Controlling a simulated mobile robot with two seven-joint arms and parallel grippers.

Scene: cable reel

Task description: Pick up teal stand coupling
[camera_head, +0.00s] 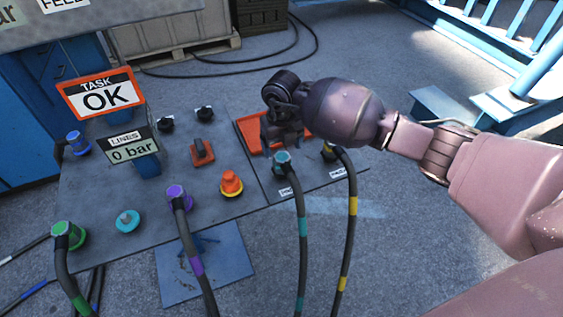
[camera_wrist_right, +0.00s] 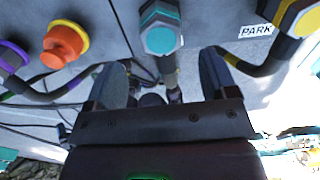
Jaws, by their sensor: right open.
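The teal coupling (camera_head: 282,161) sits in a park spot at the right of the grey panel, with a black hose with teal bands hanging from it. In the right wrist view its teal hexagonal end (camera_wrist_right: 160,38) is at the top centre, ahead of and roughly between the fingers. My right gripper (camera_head: 286,138) is over the panel, just behind the coupling in the head view. Its two fingers are apart and empty in the right wrist view (camera_wrist_right: 163,78). My left gripper is not in view.
A yellow-banded coupling (camera_head: 330,153) stands close to the right of the teal one. A teal socket (camera_head: 128,220), purple coupling (camera_head: 177,196), green coupling (camera_head: 68,235) and orange cap (camera_head: 231,184) are on the panel. An orange-rimmed tray (camera_head: 248,133) lies behind.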

